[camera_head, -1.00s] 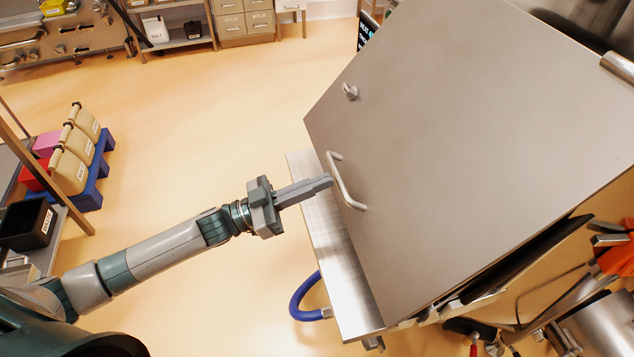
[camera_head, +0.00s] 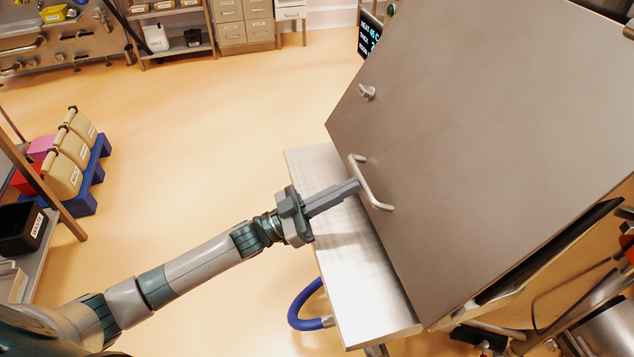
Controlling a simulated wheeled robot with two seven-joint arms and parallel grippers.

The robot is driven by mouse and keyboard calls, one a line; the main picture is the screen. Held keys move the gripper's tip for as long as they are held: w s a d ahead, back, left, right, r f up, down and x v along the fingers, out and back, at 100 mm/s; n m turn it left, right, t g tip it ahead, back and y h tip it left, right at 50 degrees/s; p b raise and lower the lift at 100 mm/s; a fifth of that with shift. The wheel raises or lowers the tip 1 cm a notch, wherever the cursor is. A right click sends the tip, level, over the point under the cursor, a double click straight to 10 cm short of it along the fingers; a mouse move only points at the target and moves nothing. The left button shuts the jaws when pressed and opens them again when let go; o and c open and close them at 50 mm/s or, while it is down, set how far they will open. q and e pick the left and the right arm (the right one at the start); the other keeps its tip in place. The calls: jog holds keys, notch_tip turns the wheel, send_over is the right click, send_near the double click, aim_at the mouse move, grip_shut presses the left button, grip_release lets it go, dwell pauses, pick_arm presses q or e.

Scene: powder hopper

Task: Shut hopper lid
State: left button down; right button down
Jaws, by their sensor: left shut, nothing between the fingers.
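The hopper lid (camera_head: 480,130) is a large flat grey metal panel filling the right half of the head view. It stands tilted over a steel ledge. A bar handle (camera_head: 376,192) and a small latch knob (camera_head: 367,92) sit along its left side. My left gripper (camera_head: 357,186) is shut and empty. Its fingertips are at the handle, against or just in front of the lid face; I cannot tell whether they touch. A dark gap shows under the lid's lower right edge. My right gripper is not in view.
The steel ledge (camera_head: 345,270) runs along the lid's left side, with a blue hose (camera_head: 303,305) below it. A display (camera_head: 370,35) stands behind the lid. Labelled bags (camera_head: 65,175) sit on a blue pallet (camera_head: 100,165) at left. The floor between is clear.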

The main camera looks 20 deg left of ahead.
pick_arm(q)
jog(key=shift+w+d+f+b, duration=0.25)
jog(key=shift+w+d+f, duration=0.1)
jog(key=shift+d+f, duration=0.2)
jog(key=shift+w+d+f+b, duration=0.25)
jog(key=shift+w+d+f, duration=0.05)
jog(key=shift+d+f, duration=0.2)
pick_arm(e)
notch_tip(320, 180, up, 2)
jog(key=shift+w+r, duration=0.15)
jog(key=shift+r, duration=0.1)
pick_arm(q)
jog(key=shift+a, duration=0.1)
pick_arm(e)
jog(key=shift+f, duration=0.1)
